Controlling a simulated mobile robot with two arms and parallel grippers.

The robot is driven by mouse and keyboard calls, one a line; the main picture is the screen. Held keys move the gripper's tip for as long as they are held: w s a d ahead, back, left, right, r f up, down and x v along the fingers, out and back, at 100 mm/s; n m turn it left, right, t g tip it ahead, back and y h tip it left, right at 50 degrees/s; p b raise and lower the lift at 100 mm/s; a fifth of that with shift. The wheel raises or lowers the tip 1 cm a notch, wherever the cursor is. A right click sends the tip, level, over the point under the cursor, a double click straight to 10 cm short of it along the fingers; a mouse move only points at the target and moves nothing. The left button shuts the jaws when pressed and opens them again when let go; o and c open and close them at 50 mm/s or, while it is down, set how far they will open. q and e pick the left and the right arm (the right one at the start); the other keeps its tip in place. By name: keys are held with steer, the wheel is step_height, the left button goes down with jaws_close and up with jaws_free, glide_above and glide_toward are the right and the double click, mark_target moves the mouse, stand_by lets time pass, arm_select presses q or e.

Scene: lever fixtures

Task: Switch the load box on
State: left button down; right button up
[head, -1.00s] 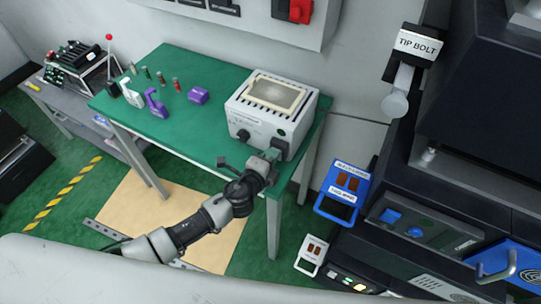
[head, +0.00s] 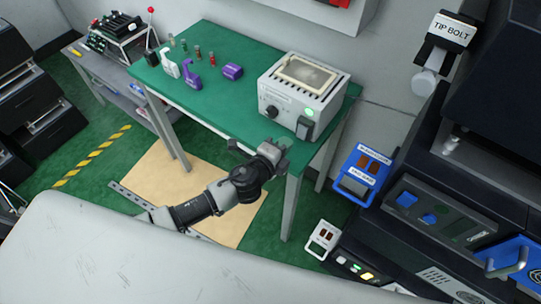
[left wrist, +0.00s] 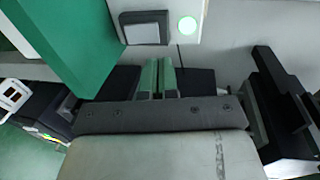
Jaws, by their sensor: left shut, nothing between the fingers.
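The load box (head: 290,107) is a white box with a window on top, standing on the green table (head: 215,95). Its front has a black round knob (head: 271,112), a dark switch (head: 305,128) and a lamp (head: 309,111) glowing green. The left wrist view also shows the switch (left wrist: 143,30) and the lit lamp (left wrist: 187,28). My left gripper (head: 277,147) is below and in front of the box, apart from the switch. Its green-padded fingers (left wrist: 159,75) are shut and empty. My right gripper is out of view.
Purple and white bottles (head: 191,78) and a purple block (head: 232,71) stand on the table left of the box. Right of the table are a blue-framed switch panel (head: 362,174) and dark machines with a TIP BOLT lever (head: 441,42).

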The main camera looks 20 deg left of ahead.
arm_select(q)
steer(key=r+v, duration=0.1)
steer(key=v, duration=0.5)
steer(key=shift+r, duration=0.25)
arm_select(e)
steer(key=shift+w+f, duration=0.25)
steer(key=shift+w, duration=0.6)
arm_select(q)
steer(key=shift+w+b, duration=0.1)
steer(key=shift+b, duration=0.2)
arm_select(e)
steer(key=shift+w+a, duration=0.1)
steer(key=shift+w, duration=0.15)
